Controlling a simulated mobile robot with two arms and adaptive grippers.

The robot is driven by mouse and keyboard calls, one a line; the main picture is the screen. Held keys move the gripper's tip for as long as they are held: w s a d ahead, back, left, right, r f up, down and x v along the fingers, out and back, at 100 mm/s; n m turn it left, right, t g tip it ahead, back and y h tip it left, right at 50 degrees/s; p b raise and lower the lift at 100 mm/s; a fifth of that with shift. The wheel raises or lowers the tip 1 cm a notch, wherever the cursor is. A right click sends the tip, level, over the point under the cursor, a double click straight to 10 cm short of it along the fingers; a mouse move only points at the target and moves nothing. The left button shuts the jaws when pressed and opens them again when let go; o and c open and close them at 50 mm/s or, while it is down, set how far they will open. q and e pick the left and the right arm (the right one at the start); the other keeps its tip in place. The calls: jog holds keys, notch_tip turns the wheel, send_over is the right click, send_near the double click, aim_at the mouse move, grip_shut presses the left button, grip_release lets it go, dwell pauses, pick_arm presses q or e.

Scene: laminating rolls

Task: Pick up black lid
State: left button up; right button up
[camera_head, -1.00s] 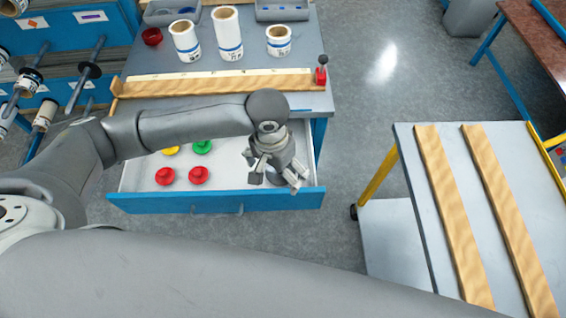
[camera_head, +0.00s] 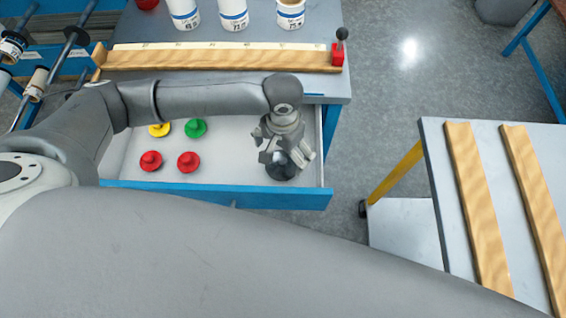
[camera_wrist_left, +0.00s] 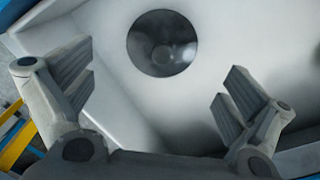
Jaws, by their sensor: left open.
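The black lid (camera_head: 281,168) lies in the right part of the open drawer in the head view, partly hidden by my left gripper (camera_head: 284,158). In the left wrist view the black lid (camera_wrist_left: 162,43) shows as a dark round disc with a knob, on the pale drawer floor. My left gripper (camera_wrist_left: 160,90) is open and empty, with its fingers spread wide. The lid appears beyond the fingertips and between them sideways, and nothing is held. My right gripper is not in view.
The drawer (camera_head: 222,196) also holds two red lids (camera_head: 188,161), a yellow lid (camera_head: 159,130) and a green lid (camera_head: 196,127). A wooden ruler stop (camera_head: 220,59) and white rolls (camera_head: 233,12) are on the table above. A side table (camera_head: 437,165) with wooden rails stands right.

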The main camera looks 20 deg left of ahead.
aim_at(282, 161)
pick_arm(q)
jog(key=f, duration=0.7)
jog(key=shift+w+a+f, duration=0.1)
jog(key=shift+w+f, duration=0.15)
jog(key=shift+f, duration=0.05)
jog(key=shift+c, duration=0.3)
jog(key=c, duration=0.9)
